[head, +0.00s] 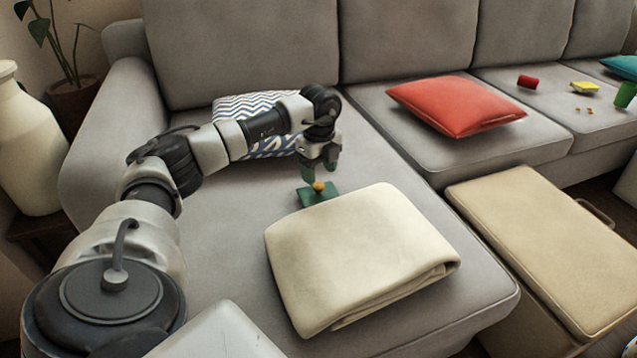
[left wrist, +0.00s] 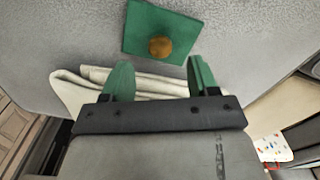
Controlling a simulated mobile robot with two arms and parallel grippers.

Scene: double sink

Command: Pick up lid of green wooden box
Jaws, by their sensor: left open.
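The green lid (head: 318,194) lies flat on the grey sofa seat, behind the folded cream blanket. It is a flat green square with a round wooden knob (head: 319,187) on top. In the left wrist view the lid (left wrist: 143,30) and its knob (left wrist: 160,47) lie just ahead of my fingertips. My left gripper (head: 320,172) points down over the lid, close to the knob. Its green-tipped fingers (left wrist: 160,75) are apart with nothing between them. The knob does not look enclosed by them. No green box body is clearly recognisable. My right gripper is not in view.
A folded cream blanket (head: 360,255) lies right in front of the lid. A zigzag-patterned cushion (head: 262,108) is behind my arm, and a red cushion (head: 455,105) lies to the right. A tan ottoman (head: 550,250) stands at the right. Bare seat surrounds the lid's left side.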

